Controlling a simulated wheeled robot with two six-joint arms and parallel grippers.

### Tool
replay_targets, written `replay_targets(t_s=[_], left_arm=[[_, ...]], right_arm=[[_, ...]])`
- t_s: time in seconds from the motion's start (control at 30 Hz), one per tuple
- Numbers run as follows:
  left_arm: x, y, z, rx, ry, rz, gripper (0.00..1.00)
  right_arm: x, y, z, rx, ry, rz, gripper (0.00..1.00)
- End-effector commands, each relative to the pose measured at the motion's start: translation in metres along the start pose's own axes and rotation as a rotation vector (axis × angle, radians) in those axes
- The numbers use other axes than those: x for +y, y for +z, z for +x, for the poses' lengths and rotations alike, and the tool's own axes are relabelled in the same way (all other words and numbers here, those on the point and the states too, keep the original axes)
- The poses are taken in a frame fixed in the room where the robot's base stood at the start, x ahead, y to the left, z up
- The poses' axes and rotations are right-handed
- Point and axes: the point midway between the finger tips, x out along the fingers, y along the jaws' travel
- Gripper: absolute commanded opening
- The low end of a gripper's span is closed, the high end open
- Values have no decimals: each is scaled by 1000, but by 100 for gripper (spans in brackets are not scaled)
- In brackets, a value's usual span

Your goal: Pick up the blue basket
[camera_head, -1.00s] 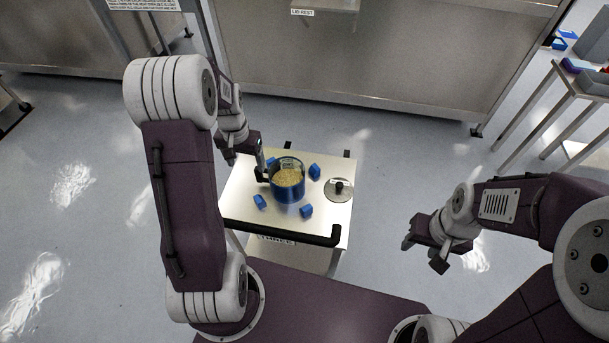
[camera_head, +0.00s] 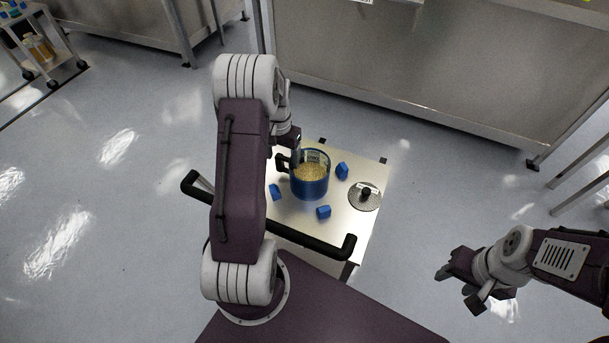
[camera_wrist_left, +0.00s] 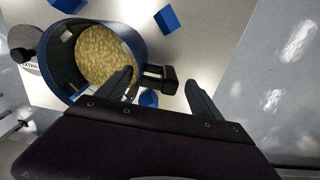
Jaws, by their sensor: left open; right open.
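The blue basket (camera_head: 311,187) is round and filled with tan grains. It stands upright on a small cart (camera_head: 347,222) in the head view. The left wrist view shows the basket (camera_wrist_left: 138,41) from above, with its black side handle (camera_wrist_left: 158,79) pointing toward my left gripper (camera_wrist_left: 160,80). The left gripper is open, with one finger on each side of the handle; I cannot tell whether they touch it. In the head view the left gripper (camera_head: 290,158) is at the basket's left, partly hidden by my arm. My right gripper (camera_head: 458,284) is open and empty, right of the cart.
Blue blocks stand around the basket, one left (camera_head: 275,192), one in front (camera_head: 323,211), one right (camera_head: 342,171). A round perforated lid (camera_head: 366,200) with a black knob lies at the cart's right. A black rail (camera_head: 300,238) edges the cart's front. A large steel bench (camera_head: 420,70) stands behind.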

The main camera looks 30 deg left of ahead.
Motion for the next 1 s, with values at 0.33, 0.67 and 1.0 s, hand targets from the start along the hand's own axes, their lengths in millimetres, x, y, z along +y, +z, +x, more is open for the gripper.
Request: replay_targets(t_s=[0.33,0.67,1.0], left_arm=[[1,0,51,-1,0,0,75],[1,0,50,0,0,0,36],[1,0,50,1,0,0,0]], right_arm=[[0,2,15,0,0,0,48],[0,1,14,0,0,0,48],[0,1,13,0,0,0,48]])
